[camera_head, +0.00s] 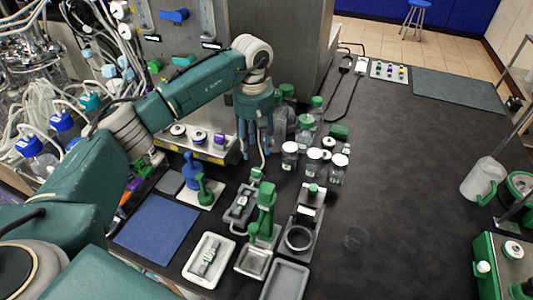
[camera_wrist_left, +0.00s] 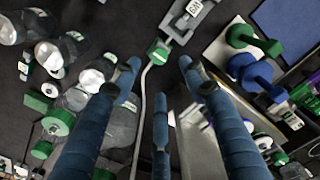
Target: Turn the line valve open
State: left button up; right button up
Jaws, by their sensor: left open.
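My left gripper (camera_head: 256,150) hangs fingers-down over the black bench, open, with nothing between its fingers. In the left wrist view my spread blue fingers (camera_wrist_left: 160,78) show around a thin grey tube. A green fitting (camera_head: 257,174) sits at the tube's end, just beyond the fingertips; it also shows in the wrist view (camera_wrist_left: 158,50). On the back panel are a blue handle (camera_head: 174,15), a teal handle (camera_head: 183,60) and a green knob (camera_head: 155,66). I cannot tell which of these parts is the line valve. My right gripper is out of view.
Clear bottles (camera_head: 290,156) with white or green caps stand right of my gripper. A blue mat (camera_head: 157,228), a white tray (camera_head: 209,260) and a green-and-grey stand (camera_head: 265,215) lie in front. The bench's right middle (camera_head: 410,170) is mostly clear.

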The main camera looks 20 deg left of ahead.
aim_at(257, 171)
pick_arm(q)
notch_tip(257, 171, down, 4)
jog(key=shift+w+r+p, duration=0.1)
jog(key=shift+p, duration=0.8)
jog(key=f+p, duration=0.1)
jog(key=f, duration=0.4)
jog(key=shift+w+f+p, duration=0.2)
jog(key=shift+f+p, duration=0.15)
jog(key=shift+f, duration=0.55)
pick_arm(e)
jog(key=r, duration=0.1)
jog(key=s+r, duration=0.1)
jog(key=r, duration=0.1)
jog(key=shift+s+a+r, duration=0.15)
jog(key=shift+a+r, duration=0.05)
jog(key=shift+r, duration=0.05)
